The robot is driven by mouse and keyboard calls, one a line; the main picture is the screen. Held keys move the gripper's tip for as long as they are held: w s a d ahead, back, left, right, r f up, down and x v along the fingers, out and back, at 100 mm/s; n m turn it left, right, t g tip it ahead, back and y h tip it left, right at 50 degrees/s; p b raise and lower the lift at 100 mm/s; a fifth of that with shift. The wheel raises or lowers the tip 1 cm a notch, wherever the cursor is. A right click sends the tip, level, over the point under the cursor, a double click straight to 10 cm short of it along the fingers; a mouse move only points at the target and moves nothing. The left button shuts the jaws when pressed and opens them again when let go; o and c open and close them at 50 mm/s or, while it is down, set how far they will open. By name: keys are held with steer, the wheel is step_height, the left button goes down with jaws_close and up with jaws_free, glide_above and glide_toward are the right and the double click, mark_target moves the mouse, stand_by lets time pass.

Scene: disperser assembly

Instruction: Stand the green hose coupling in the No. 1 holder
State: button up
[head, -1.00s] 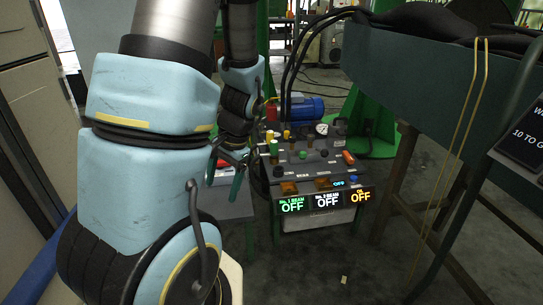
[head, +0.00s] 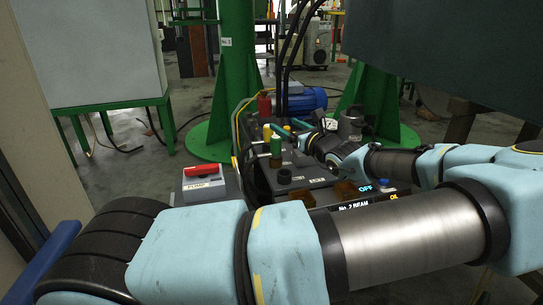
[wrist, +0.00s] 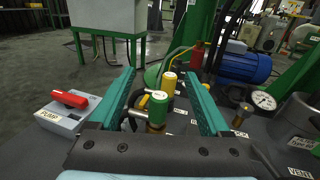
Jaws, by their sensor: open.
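The green hose coupling (head: 275,146) stands upright on the dark bench top in the head view. In the wrist view its green cap (wrist: 158,104) shows between the two teal fingers of my gripper (wrist: 160,74). The fingers are open, one on either side of the coupling, with gaps between. My gripper in the head view (head: 282,134) reaches in from the right, close to the coupling. A yellow-capped fitting (wrist: 169,83) stands just behind it.
A grey pump box (wrist: 72,118) with a red handle is at the left. A red bottle (wrist: 196,56), a blue motor (wrist: 244,67) and a pressure gauge (wrist: 264,101) stand behind and right. Hoses and a green column (head: 236,75) rise behind the bench.

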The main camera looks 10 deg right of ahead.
steer(key=b, duration=0.4)
glide_toward(279, 143)
steer(key=x, duration=0.4)
steer(key=shift+w+a+r, duration=0.1)
steer(key=shift+w, duration=0.15)
steer(key=shift+w+a+f+b, duration=0.15)
steer(key=shift+w+a+b, duration=0.1)
steer(key=shift+w, duration=0.2)
steer(key=shift+w+a+f+b, duration=0.1)
steer(key=shift+w+a+b, duration=0.15)
steer(key=shift+w, duration=0.2)
steer(key=b+x, duration=0.2)
steer(key=x, duration=0.2)
steer(key=shift+w+a, duration=0.1)
steer(key=shift+w, duration=0.25)
steer(key=shift+w+a+r, duration=0.1)
steer(key=shift+w+r, duration=0.1)
steer(key=shift+w, duration=0.15)
jaws_close()
